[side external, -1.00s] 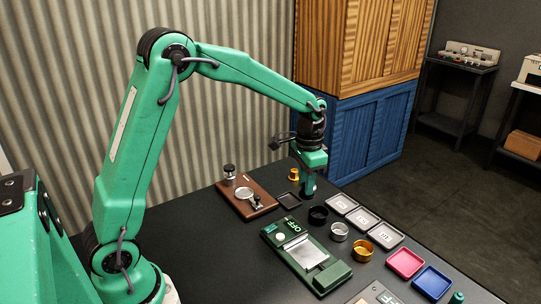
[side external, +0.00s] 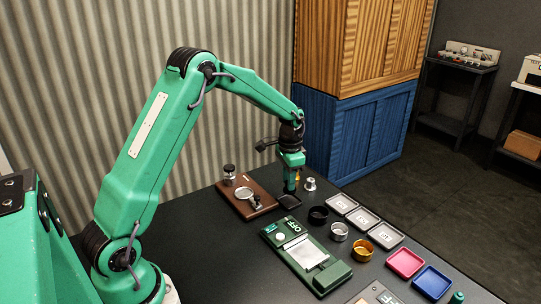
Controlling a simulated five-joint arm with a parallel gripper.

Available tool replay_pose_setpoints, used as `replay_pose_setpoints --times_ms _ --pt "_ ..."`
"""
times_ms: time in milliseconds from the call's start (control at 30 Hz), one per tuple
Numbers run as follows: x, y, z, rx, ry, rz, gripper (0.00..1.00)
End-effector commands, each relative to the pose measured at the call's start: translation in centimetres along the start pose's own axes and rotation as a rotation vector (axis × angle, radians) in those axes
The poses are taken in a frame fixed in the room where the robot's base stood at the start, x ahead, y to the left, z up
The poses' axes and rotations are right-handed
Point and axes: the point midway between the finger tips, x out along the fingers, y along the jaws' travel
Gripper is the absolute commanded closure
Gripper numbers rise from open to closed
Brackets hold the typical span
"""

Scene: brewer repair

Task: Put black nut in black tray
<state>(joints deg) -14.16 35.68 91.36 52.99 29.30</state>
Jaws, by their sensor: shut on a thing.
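My gripper (side external: 290,190) points down at the far end of the table, right above a small square black tray (side external: 291,203). It is shut on the black nut, which is too small and dark to make out between the fingers. The fingers hide the back part of the tray. I cannot tell whether the nut touches the tray.
A silver part (side external: 310,184) stands right of my gripper. A gold part (side external: 297,175) is partly hidden behind it. A brown board (side external: 246,196) lies to the left. A black ring-shaped cup (side external: 318,215) and a green scale (side external: 305,256) stand nearer the camera.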

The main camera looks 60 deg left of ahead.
Motion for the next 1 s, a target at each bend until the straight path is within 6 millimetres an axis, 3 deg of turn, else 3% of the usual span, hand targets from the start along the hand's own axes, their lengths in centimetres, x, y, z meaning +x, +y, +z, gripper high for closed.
replay_pose_setpoints --times_ms 267,633,1000 --pt "0.4 -0.2 0.0 0.0 0.0 0.0 0.99" --pt "3.9 -0.1 0.0 -0.001 0.0 0.0 0.99" --pt "4.2 -0.1 0.0 -0.001 0.001 0.0 0.99"
